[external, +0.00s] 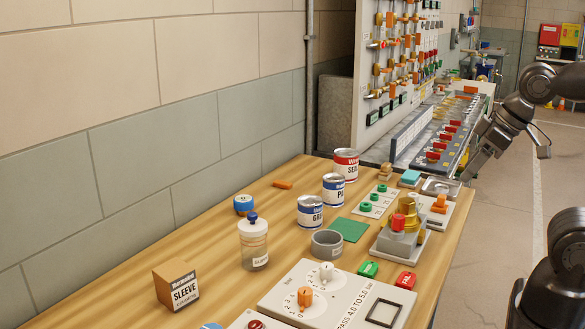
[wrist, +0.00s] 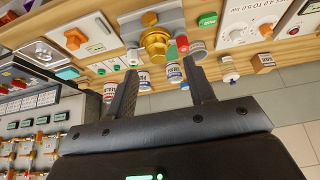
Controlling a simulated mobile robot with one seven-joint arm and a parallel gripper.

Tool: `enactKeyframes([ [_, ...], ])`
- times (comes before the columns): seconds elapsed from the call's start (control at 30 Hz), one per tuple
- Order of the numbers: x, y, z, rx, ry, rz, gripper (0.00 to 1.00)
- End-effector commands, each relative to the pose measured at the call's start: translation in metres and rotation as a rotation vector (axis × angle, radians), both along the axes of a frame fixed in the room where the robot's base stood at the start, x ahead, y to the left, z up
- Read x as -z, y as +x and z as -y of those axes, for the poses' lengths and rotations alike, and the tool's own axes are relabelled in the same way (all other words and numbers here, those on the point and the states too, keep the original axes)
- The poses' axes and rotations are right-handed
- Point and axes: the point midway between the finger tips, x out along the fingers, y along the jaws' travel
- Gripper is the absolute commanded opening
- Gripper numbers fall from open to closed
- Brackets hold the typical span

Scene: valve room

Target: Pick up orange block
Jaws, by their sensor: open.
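A small flat orange block (external: 283,184) lies on the wooden table near the wall in the external view, behind the blue-labelled cans. I cannot make it out in the wrist view. My gripper (external: 470,170) is over the table's right edge, well to the right of this block, with the cans between them. In the wrist view my gripper (wrist: 160,70) shows two dark fingers spread apart with nothing held between them. An orange piece (external: 439,203) stands on a pale plate near the right edge; it also shows in the wrist view (wrist: 73,40).
A red-labelled can (external: 345,164), two blue-labelled cans, a clear jar (external: 253,242) and a grey ring (external: 327,243) stand on the table. A brass fitting (external: 402,222) sits near the right edge. A sleeve box (external: 176,284) is at front left. A valve panel rises behind.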

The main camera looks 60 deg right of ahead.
Motion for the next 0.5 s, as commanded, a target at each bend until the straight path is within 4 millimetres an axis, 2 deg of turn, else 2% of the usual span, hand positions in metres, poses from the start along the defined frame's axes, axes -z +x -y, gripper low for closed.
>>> enactKeyframes([
  [0.17, -0.012, 0.022, 0.002, 0.001, -0.003, -0.007, 0.49],
  [0.27, -0.024, 0.049, 0.005, 0.002, -0.006, -0.016, 0.49],
  [0.5, -0.046, 0.13, 0.018, 0.0, -0.013, -0.033, 0.49],
])
